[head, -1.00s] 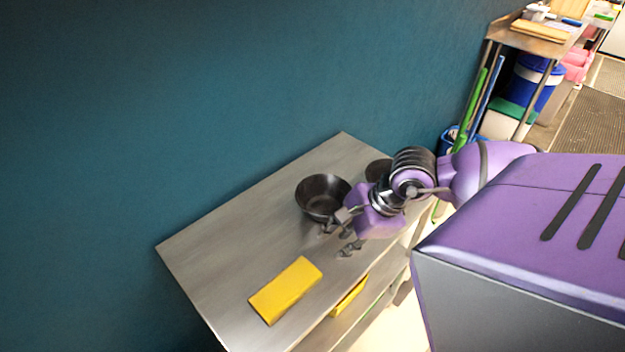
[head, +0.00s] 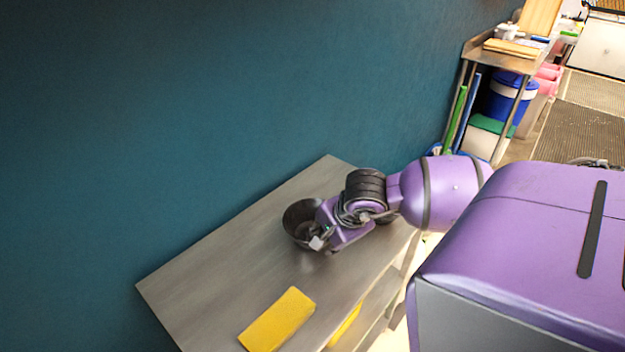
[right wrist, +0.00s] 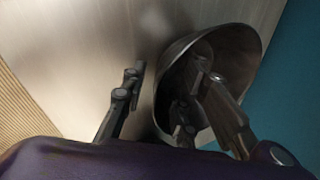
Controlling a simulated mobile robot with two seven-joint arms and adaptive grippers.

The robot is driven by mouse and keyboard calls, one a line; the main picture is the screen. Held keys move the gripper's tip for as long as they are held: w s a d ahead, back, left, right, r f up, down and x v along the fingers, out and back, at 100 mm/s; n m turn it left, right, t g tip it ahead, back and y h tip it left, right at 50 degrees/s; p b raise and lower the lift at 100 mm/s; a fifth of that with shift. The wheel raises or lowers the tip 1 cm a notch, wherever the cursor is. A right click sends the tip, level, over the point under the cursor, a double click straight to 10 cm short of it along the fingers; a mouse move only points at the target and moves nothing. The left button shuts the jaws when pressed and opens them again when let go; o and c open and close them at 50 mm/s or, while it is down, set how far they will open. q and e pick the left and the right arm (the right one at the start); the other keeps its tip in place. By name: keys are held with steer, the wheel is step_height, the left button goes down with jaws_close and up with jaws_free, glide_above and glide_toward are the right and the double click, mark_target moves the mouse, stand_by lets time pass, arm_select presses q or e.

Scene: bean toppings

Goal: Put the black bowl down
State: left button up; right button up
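In the right wrist view, the bowl (right wrist: 245,50) shows at the right of the gripper (right wrist: 168,92). One finger is inside the bowl and the other is outside, with its wall between them. The fingers are apart, and a gap shows between the outer finger and the wall. My left gripper is not in view.
The metal table (head: 215,280) is bare to the left of the bowl. A yellow block (head: 277,320) lies near its front edge, and another yellow thing (head: 345,326) shows lower down. A teal wall (head: 150,130) runs behind. A second table (head: 478,52) stands at the far right.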

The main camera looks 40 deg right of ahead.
steer(key=shift+c, duration=0.2)
jaws_close()
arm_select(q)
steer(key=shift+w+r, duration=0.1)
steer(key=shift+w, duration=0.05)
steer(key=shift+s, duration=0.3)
arm_select(e)
steer(key=shift+r, duration=0.1)
